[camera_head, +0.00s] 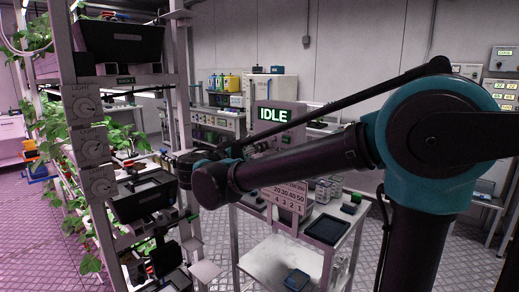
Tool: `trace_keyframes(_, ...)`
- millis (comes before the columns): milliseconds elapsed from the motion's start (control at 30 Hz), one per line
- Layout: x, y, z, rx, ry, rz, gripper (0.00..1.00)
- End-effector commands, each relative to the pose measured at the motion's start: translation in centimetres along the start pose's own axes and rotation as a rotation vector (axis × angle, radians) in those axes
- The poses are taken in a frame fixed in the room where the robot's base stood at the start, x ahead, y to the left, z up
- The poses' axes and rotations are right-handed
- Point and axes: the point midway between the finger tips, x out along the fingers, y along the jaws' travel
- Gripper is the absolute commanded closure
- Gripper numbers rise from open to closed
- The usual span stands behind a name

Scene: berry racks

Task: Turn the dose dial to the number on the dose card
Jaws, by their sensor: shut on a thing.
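A grey device with a green-on-black display reading "IDLE" (275,115) stands in the middle of the head view, behind my arm. My gripper (243,147) is small, dark and partly hidden behind my forearm. It reaches to the lower left of the device's front and is shut at a dark knob there, which appears to be the dose dial (261,147). The dial's pointer and setting are too small to read. Below my arm, a pale plate (286,198) shows rows reading about "20 30 40 50" and "4 3 2 1"; its upper part is covered. I cannot tell which item is the dose card.
A plant rack (72,125) with a "LIGHT" dial (87,106), further dials and black trays stands at the left. A white trolley (265,262) with a dark tray (326,230) and small boxes stands below my arm. Free floor shows at the lower right.

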Motion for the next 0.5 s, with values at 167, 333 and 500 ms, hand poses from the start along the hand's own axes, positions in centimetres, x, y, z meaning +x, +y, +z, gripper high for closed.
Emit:
trace_keyframes(167, -0.03, -0.01, 0.22, 0.006, -0.005, -0.001, 1.0)
trace_keyframes(333, -0.03, -0.01, 0.23, 0.005, -0.005, -0.001, 1.0)
trace_keyframes(500, -0.03, -0.01, 0.2, 0.005, -0.004, -0.001, 0.61)
